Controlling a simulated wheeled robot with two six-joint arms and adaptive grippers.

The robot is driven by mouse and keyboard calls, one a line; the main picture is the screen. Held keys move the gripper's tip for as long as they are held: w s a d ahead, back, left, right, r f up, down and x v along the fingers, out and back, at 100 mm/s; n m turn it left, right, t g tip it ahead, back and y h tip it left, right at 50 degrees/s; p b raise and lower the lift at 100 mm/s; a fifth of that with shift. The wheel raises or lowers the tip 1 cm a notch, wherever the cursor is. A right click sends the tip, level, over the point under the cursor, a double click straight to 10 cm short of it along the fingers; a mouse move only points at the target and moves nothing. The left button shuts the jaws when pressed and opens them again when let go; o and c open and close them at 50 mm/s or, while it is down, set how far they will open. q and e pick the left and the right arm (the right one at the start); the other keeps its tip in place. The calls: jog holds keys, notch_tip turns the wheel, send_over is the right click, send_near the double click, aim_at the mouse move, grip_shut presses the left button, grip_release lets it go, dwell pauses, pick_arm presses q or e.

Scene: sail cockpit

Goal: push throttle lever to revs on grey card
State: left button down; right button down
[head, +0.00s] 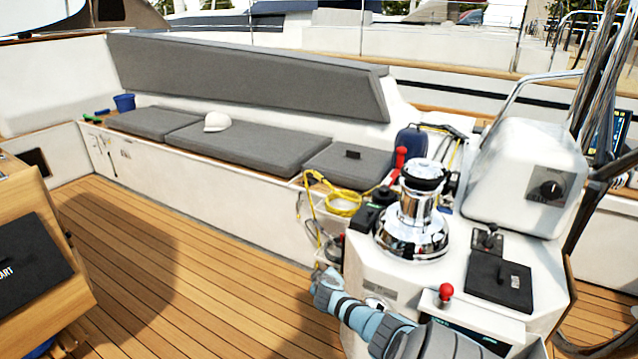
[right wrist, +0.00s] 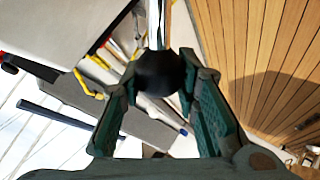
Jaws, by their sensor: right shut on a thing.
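A black ball knob (right wrist: 158,72) on a pale metallic stem, which looks like the throttle lever, sits between the fingertips of my right gripper in the right wrist view. My right gripper (head: 329,268) is shut on this knob, with one finger at each side. In the head view my right arm reaches from the bottom across the front of the white console (head: 430,270), and the gripper is low at the console's left side. The knob is hidden or too small to tell there. I cannot make out a grey card with rev figures. My left gripper is not in view.
A chrome winch (head: 413,215) stands on the console, with a red-knobbed lever (head: 446,291) and a black flat box (head: 499,283) nearby. A yellow rope (head: 345,203) hangs by the grey-cushioned bench (head: 250,145). The teak floor (head: 190,250) left of the console is clear.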

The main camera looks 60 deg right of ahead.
jog(key=shift+s, duration=0.1)
jog(key=c, duration=1.3)
grip_release()
jog(key=shift+d, duration=0.1)
jog(key=v, duration=1.2)
jog(key=shift+f, duration=0.1)
